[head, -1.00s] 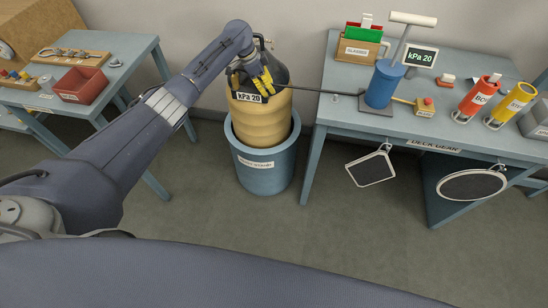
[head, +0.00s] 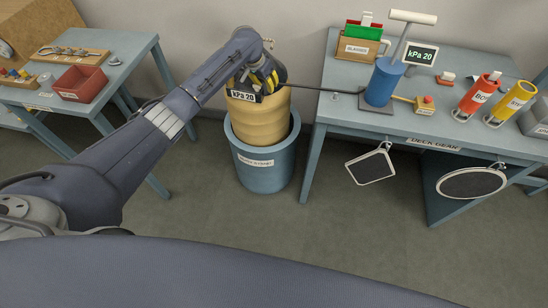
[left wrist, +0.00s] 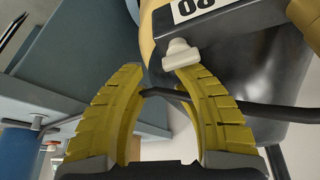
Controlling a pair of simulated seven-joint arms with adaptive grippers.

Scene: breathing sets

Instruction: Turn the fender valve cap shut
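The fender (head: 262,112) is a tan ribbed cylinder with a dark top, standing upright in a blue round stand (head: 262,172). In the left wrist view, a small white cap-like piece (left wrist: 180,52), probably the valve cap, is by the fender's dark top (left wrist: 235,70). My left gripper (head: 272,79) is at the fender's top. Its yellow fingers (left wrist: 160,72) are apart, with the white piece at the tip of the right-hand finger; contact is unclear. My right gripper is not in view.
A black hose (head: 325,89) runs from the fender top to a blue pump (head: 382,84) on the right bench, and passes across the fingers in the wrist view. A second display (head: 421,57) reads "kPa 20". A left table (head: 125,62) holds a red bin (head: 80,84).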

